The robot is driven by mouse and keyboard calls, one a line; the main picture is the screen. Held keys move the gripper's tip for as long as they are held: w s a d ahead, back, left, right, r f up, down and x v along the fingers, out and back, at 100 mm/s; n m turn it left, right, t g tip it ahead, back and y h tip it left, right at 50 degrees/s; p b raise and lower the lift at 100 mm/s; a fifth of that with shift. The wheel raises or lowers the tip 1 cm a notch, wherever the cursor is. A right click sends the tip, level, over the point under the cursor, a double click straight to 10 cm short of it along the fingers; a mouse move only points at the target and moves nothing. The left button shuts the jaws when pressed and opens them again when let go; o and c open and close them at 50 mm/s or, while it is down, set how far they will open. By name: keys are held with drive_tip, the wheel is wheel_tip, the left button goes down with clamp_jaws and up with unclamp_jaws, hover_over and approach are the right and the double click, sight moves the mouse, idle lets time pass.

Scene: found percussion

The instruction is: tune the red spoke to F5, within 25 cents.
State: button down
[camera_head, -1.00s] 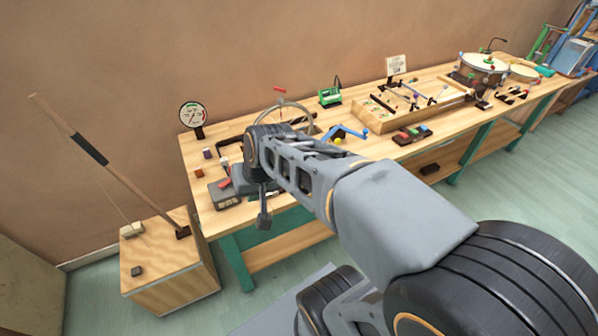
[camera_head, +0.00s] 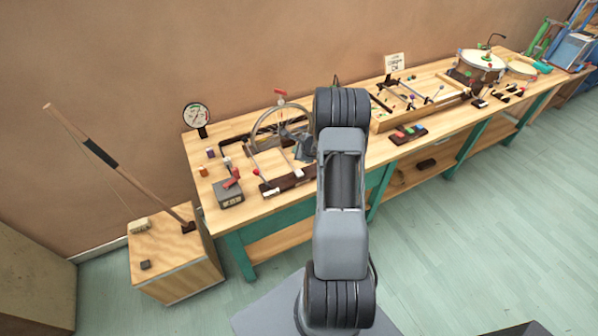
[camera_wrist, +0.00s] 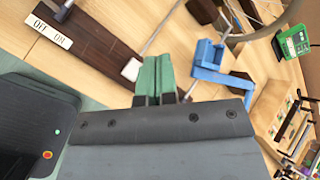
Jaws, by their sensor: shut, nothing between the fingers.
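A wheel rim (camera_head: 262,118) stands in an arch on the bench, with a small red piece (camera_head: 280,92) above it. A blue crank-like part (camera_wrist: 217,65) is right of the fingers. In the head view my arm hides the fingertips. A round dial (camera_head: 196,115) stands behind; its reading is too small to tell.
A dark wooden base (camera_wrist: 90,48) with an OFF/ON label (camera_wrist: 50,30) lies left of my fingers. A grey box (camera_head: 228,193) sits at the bench's front left. A green device (camera_wrist: 293,42) is at upper right. Drums (camera_head: 482,61) stand at the far right end.

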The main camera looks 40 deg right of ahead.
drive_tip(key=shift+f, duration=0.2)
idle(0.3)
drive_tip(key=b, duration=0.6)
hover_over(298, 173)
wheel_tip(298, 173, down, 8)
drive_tip(key=shift+s+r, duration=0.15)
drive_tip(key=shift+r, duration=0.1)
drive_tip(key=shift+f+b, duration=0.55)
drive_tip(key=shift+f+b, duration=1)
drive_tip(key=shift+b, duration=0.5)
idle(2.0)
drive_tip(key=shift+r, duration=0.2)
drive_tip(key=shift+r+p, duration=0.5)
drive_tip(key=shift+r, duration=0.3)
drive_tip(key=shift+r+p, duration=1.5)
drive_tip(key=shift+r, duration=1)
